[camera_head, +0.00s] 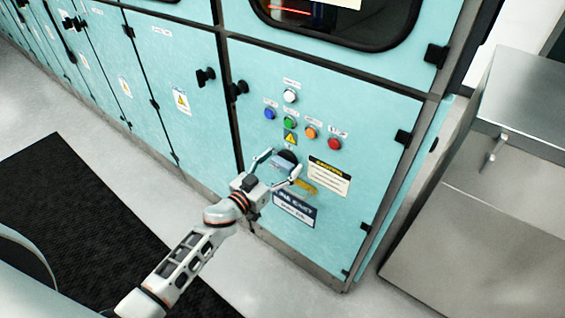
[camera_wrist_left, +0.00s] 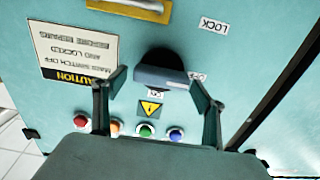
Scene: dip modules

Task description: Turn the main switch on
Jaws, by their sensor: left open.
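The main switch (camera_head: 287,156) is a black round rotary knob with a grey bar handle, low on the teal cabinet door. In the left wrist view, which is upside down, the switch (camera_wrist_left: 165,65) shows its bar lying nearly level across the picture. Small position labels, partly hidden, sit around it, and one reads LOCK (camera_wrist_left: 214,24). My left gripper (camera_head: 279,166) is open in front of the switch, with one finger on each side. The fingers (camera_wrist_left: 158,88) also show in the left wrist view, apart from each other. Whether they touch the bar I cannot tell. My right gripper is out of view.
Above the switch are a white button (camera_head: 290,96) and a row of blue, green, orange and red (camera_head: 334,143) buttons. A yellow caution sign (camera_head: 329,176) is to the right. A steel cabinet (camera_head: 480,195) stands further right. A dark mat (camera_head: 85,215) lies on the floor.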

